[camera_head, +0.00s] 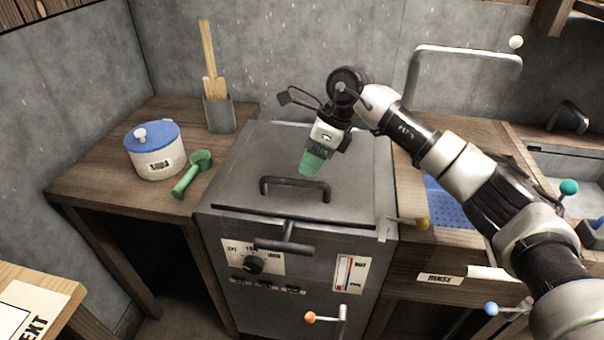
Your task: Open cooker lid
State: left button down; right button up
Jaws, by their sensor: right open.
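The cooker (222,233) is a dark grey metal box in the middle of the head view, and its flat lid (240,165) is down. A dark arched handle (295,181) stands on the lid near its front edge. My right gripper (311,168) has green fingertips pointing down. It is open and empty, over the lid just behind the right part of the handle; I cannot tell how high above the lid it is. A dark T-shaped bar (284,245) juts from the cooker's upper front. My left gripper is out of view.
A yellow-knobbed lever (421,223) sticks out at the cooker's right. A pipe (463,54) rises behind my right arm.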

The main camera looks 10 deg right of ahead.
jog(key=x, duration=0.4)
jog(key=shift+a+f, duration=0.15)
jog(key=shift+f, duration=0.1)
jog(key=c, duration=0.5)
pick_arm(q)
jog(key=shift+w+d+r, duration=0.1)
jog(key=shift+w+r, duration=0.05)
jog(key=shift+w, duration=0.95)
pick_arm(e)
grip_shut()
